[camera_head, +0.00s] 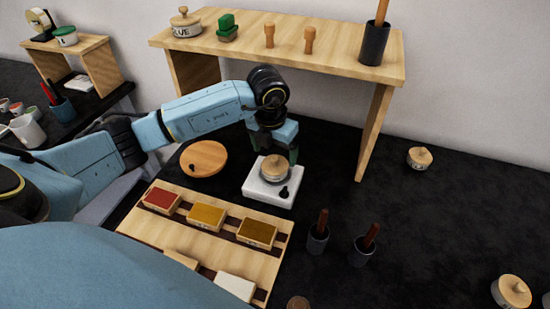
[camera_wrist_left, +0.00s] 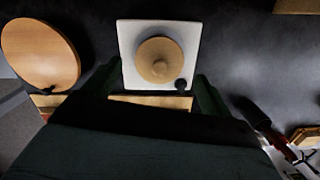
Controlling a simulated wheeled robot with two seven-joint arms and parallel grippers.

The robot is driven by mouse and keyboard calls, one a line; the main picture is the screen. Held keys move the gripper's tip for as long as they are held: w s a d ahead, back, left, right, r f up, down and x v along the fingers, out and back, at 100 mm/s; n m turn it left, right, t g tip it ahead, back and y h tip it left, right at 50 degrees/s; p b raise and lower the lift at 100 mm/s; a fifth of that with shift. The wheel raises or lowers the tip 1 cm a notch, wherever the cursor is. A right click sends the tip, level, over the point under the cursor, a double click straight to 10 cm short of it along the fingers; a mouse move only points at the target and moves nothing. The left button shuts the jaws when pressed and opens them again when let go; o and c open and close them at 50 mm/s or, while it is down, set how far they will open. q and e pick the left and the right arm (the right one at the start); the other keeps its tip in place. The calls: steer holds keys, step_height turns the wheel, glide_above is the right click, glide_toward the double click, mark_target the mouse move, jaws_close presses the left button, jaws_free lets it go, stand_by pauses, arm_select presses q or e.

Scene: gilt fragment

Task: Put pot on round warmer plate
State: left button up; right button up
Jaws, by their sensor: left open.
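A small pot with a round wooden lid and knob (camera_head: 275,167) stands upright on the white square warmer (camera_head: 258,190), which has a black knob at its front corner. The pot hides most of the round plate beneath it. In the left wrist view the pot lid (camera_wrist_left: 160,60) is near the middle of the warmer top (camera_wrist_left: 127,38). My left gripper (camera_head: 277,146) is open above the warmer, its dark fingers to either side of the pot. I cannot tell whether they touch it. My right gripper is not in view.
A round wooden disc (camera_head: 204,158) lies left of the warmer. A wooden tray (camera_head: 150,228) with coloured blocks is in front. Two dark cups with brown handles (camera_head: 318,238) (camera_head: 362,250) stand right of it. A wooden shelf (camera_head: 290,55) stands behind. Another lidded pot (camera_head: 419,158) is at right.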

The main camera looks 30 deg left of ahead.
arm_select(q)
steer(key=shift+s+r, duration=0.2)
steer(key=shift+r, duration=1.4)
stand_by(0.7)
